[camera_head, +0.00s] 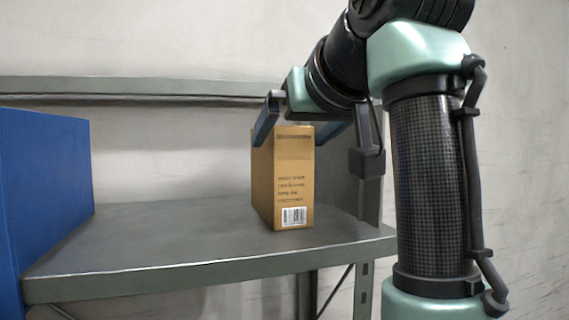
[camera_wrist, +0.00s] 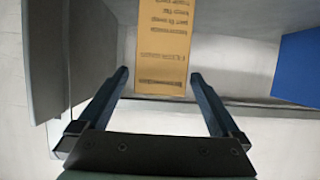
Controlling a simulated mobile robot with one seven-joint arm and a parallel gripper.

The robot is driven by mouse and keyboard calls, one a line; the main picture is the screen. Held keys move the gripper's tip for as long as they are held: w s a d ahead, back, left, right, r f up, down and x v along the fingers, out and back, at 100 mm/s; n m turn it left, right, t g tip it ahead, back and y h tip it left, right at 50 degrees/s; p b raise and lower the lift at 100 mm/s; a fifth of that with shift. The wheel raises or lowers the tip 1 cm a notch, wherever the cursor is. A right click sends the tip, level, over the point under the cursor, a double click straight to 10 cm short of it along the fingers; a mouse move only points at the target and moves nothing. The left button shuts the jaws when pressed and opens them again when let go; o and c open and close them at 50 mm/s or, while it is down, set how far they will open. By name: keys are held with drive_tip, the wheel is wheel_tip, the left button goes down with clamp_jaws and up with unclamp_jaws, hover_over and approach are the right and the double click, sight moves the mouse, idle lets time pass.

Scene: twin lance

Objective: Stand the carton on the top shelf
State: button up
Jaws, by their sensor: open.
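The brown carton (camera_head: 293,180) stands upright on the grey metal shelf (camera_head: 170,235), near its right end, with printed text and a barcode facing the head camera. In the wrist view the carton (camera_wrist: 164,45) shows its printed face, beyond and between the fingers. My gripper (camera_head: 300,140) is at the carton's top, with one finger at its left side and the other partly behind it at the right. In the wrist view my gripper (camera_wrist: 158,75) is open, with a gap between each finger and the carton.
A blue box (camera_head: 45,190) stands at the left of the shelf and shows at the right in the wrist view (camera_wrist: 300,68). A grey upright panel closes the shelf's right end, close to my gripper. A higher shelf edge (camera_head: 150,87) runs along behind. The shelf between blue box and carton is clear.

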drive_tip(key=b+v, duration=0.3)
drive_tip(key=v, duration=0.3)
drive_tip(key=w+f+t, duration=0.1)
drive_tip(key=w+a+f+t, duration=0.1)
drive_tip(key=w+t, duration=0.1)
drive_tip(key=shift+f+m, duration=0.15)
drive_tip(key=shift+m, duration=0.25)
drive_tip(key=shift+w+a+f+t, duration=0.1)
drive_tip(key=shift+a+f+t, duration=0.15)
drive_tip(key=shift+t, duration=0.55)
drive_tip(key=shift+a+f+m+t+h, duration=0.1)
drive_tip(key=shift+f+m+t+h, duration=0.2)
drive_tip(key=shift+f+m+t, duration=0.15)
drive_tip(key=s+a+f+m+t+h, duration=0.1)
drive_tip(key=s+t+h, duration=0.3)
drive_tip(key=s+t, duration=0.5)
drive_tip(key=s+m, duration=0.1)
drive_tip(key=s, duration=0.7)
drive_tip(key=shift+s+a+f, duration=0.2)
drive_tip(key=shift+f, duration=0.05)
